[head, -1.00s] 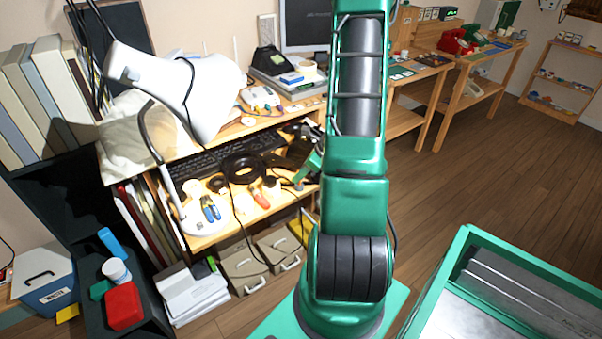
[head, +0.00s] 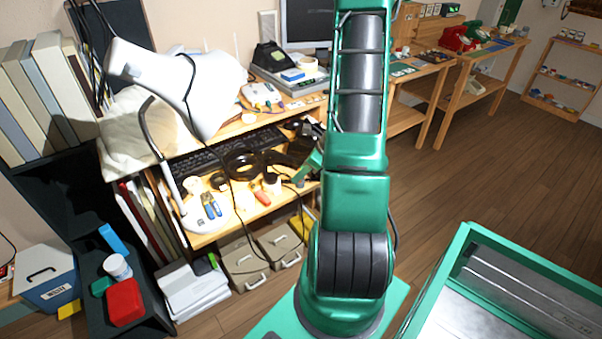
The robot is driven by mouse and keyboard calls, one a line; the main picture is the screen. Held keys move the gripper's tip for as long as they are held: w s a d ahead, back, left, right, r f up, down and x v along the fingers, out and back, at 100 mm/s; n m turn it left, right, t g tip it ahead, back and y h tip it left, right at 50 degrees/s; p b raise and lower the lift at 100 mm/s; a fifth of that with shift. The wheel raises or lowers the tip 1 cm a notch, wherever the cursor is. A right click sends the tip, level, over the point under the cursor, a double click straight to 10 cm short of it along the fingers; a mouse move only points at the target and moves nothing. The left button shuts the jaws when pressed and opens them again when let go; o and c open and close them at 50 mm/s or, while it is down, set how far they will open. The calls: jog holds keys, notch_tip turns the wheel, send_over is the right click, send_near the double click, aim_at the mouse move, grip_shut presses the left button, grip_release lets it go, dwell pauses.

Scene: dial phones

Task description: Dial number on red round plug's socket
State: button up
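My green arm stands upright across the middle of the view. A dark and green part, probably the end of my arm by my gripper (head: 312,148), shows left of the arm at the desk shelf. It is mostly hidden, and its fingers cannot be made out.
A white lamp (head: 190,85) leans over the desk. A keyboard (head: 215,152), tape rolls and tools crowd the lower shelf. A red phone (head: 457,38) stands on a far table. A green-rimmed tray (head: 462,240) is at lower right. Bare floor (head: 480,165) lies beyond it.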

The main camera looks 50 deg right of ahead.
jog(key=v, duration=1)
jog(key=shift+r, duration=0.15)
jog(key=s+a+r+n+g, duration=0.4)
jog(key=a+r+n, duration=0.6)
jog(key=a+n, duration=0.35)
jog(key=s+a+r+n+g+h, duration=0.1)
jog(key=s+a+r+n+g, duration=0.1)
jog(key=s+a+r+n, duration=0.4)
jog(key=s+a+n, duration=0.1)
jog(key=s+n, duration=0.4)
jog(key=n, duration=0.1)
jog(key=shift+a+r+n+h, duration=0.15)
jog(key=shift+a+n+h, duration=0.15)
jog(key=shift+a+n, duration=0.05)
jog(key=shift+d, duration=0.1)
